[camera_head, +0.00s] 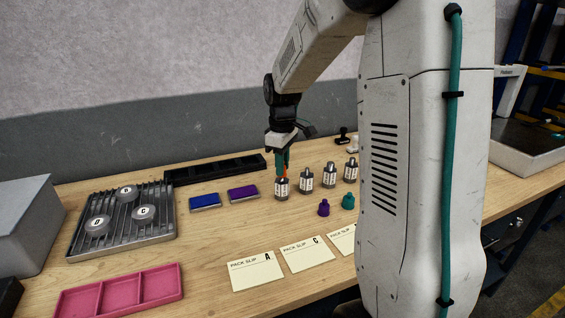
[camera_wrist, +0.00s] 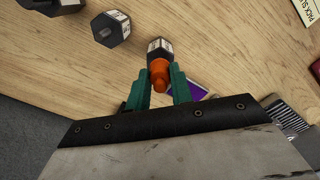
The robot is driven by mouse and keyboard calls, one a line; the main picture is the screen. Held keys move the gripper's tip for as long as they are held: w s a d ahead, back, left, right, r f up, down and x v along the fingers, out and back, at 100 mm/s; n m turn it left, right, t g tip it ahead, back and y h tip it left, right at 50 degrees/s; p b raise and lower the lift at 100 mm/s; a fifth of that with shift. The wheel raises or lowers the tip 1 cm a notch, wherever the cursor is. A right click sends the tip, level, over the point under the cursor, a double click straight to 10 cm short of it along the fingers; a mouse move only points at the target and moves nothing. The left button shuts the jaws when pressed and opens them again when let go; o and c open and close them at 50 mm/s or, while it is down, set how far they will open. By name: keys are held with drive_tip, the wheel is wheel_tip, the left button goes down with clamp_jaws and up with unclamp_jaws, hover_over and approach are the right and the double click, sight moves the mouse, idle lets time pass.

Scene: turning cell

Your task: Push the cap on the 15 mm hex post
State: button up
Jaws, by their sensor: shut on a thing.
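My gripper (camera_head: 282,169), with green fingers, points down at the leftmost of several dark hex posts. In the wrist view my gripper (camera_wrist: 159,80) is shut on an orange cap (camera_wrist: 159,72), one finger on each side. The cap is in line with a hex post (camera_wrist: 160,46) with a white label and appears to meet its end; I cannot tell how far it sits on. In the head view that post (camera_head: 282,188) stands upright on the table, and the orange cap shows only as a sliver between the fingers. The post labels are too small to read.
More posts (camera_head: 306,181) stand to the right. A purple cap (camera_head: 323,208) and a teal cap (camera_head: 348,203) stand in front of them. Blue (camera_head: 205,202) and purple (camera_head: 243,194) boxes, a black tray (camera_head: 188,175), pack slips (camera_head: 256,272) and a pink tray (camera_head: 170,293) lie around.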

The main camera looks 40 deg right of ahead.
drive_tip(key=o, duration=1.5)
drive_tip(key=shift+r, duration=2.5)
clamp_jaws()
drive_tip(key=shift+f, duration=0.1)
